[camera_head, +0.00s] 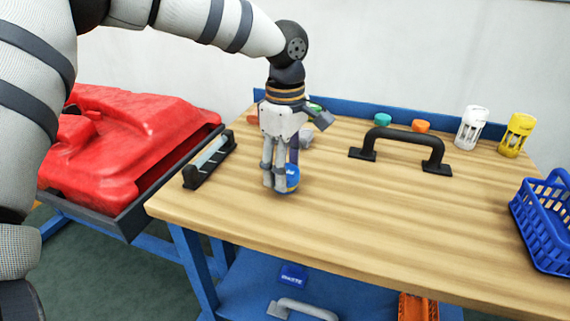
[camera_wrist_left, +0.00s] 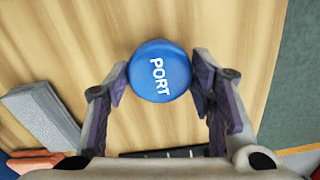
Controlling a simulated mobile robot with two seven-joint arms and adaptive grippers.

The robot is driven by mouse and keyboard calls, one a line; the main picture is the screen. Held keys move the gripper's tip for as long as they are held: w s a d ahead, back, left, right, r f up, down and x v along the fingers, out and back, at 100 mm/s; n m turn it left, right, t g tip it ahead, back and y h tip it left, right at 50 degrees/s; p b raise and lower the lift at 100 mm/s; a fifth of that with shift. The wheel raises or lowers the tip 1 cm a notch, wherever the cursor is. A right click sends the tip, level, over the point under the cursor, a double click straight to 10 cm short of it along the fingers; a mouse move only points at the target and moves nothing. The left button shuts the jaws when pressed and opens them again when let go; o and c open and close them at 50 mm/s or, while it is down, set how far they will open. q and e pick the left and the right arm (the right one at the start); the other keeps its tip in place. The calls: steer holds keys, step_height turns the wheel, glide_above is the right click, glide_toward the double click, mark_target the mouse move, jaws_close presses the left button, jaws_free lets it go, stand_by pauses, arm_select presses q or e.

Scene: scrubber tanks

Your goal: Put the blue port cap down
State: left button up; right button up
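The blue port cap (camera_head: 293,177) is at the fingertips of my left gripper (camera_head: 280,183), over the left front part of the wooden worktop. In the left wrist view the cap (camera_wrist_left: 160,70) is round, with its white "PORT" lettering facing the camera. The left gripper's fingers (camera_wrist_left: 160,78) are on both sides of the cap and appear to touch it. The head view does not show clearly whether the cap rests on the worktop (camera_head: 330,220) or is just above it. My right gripper is not in view.
A black bracket (camera_head: 209,160) lies left. A blue basket (camera_head: 545,225) is at right. The front middle is clear.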

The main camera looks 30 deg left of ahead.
arm_select(q)
steer(key=shift+o, duration=1.4)
step_height(320, 180, up, 12)
steer(key=shift+r, duration=0.2)
